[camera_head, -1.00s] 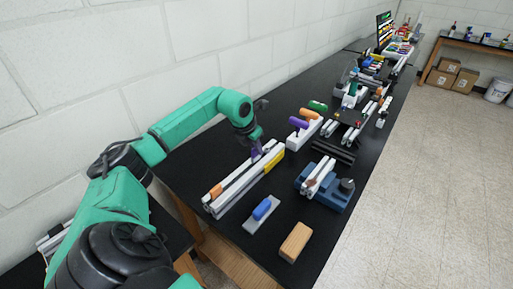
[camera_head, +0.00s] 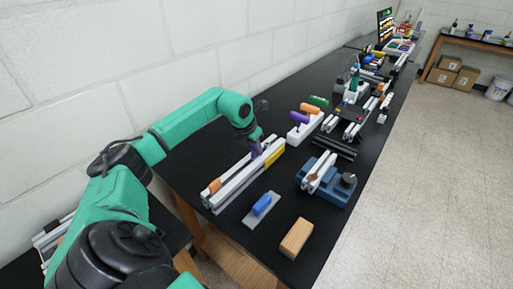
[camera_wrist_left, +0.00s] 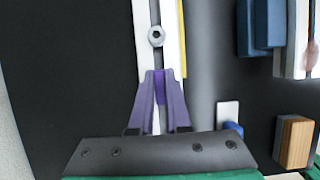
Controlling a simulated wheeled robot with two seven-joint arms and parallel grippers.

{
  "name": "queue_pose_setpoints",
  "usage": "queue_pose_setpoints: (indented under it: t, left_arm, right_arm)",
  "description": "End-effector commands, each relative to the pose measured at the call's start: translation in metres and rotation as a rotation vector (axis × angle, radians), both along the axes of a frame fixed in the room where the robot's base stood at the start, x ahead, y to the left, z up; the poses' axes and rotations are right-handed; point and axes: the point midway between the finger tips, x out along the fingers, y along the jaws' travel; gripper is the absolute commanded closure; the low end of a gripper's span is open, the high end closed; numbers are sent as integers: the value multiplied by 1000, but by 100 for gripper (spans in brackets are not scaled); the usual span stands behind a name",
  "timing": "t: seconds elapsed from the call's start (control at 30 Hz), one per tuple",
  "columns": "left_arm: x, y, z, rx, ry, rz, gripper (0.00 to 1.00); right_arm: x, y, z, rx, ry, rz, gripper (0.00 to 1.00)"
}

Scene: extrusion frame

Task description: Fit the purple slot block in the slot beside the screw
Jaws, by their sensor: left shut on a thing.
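The white slotted extrusion (camera_head: 235,185) lies on the black bench, and its slot also shows in the left wrist view (camera_wrist_left: 145,18). A hex-headed screw (camera_wrist_left: 156,36) sits in the slot. The purple slot block (camera_wrist_left: 160,86) is between the fingertips of my left gripper (camera_wrist_left: 161,80), over the slot line and just on the gripper's side of the screw. The left gripper (camera_head: 255,152) is shut on the block at the extrusion's far half. The fingers partly hide the block, and I cannot tell how deep it sits. My right gripper is not in view.
A yellow piece (camera_head: 274,157) and an orange piece (camera_head: 215,185) are on the extrusion. Nearby are a blue-handled float (camera_head: 262,205), a wooden block (camera_head: 297,238), a blue vise (camera_head: 328,188) and a white rack with coloured handles (camera_head: 300,133).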

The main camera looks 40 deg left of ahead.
Motion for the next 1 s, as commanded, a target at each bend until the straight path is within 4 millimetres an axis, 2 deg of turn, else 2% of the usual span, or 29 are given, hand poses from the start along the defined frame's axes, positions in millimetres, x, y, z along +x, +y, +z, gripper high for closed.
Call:
queue_pose_setpoints:
  t: [0.03,0.1,0.13,0.43,0.53,0.67,0.83,1.0]
  left_arm:
    - [0,0,-1,0,0,0,81]
    - [0,0,0,0,0,0,55]
    - [0,0,0,0,0,0,50]
    - [0,0,0,0,-1,0,50]
    - [-3,1,8,1,-4,0,50]
    - [-15,1,33,4,-6,1,50]
    - [-36,0,82,3,-7,0,50]
    - [-51,-1,121,1,-5,0,50]
  right_arm:
    - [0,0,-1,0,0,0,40]
    - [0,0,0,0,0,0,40]
    - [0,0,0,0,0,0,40]
    - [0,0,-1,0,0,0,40]
    - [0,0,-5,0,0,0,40]
    - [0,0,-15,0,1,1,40]
    - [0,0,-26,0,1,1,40]
    - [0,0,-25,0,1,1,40]
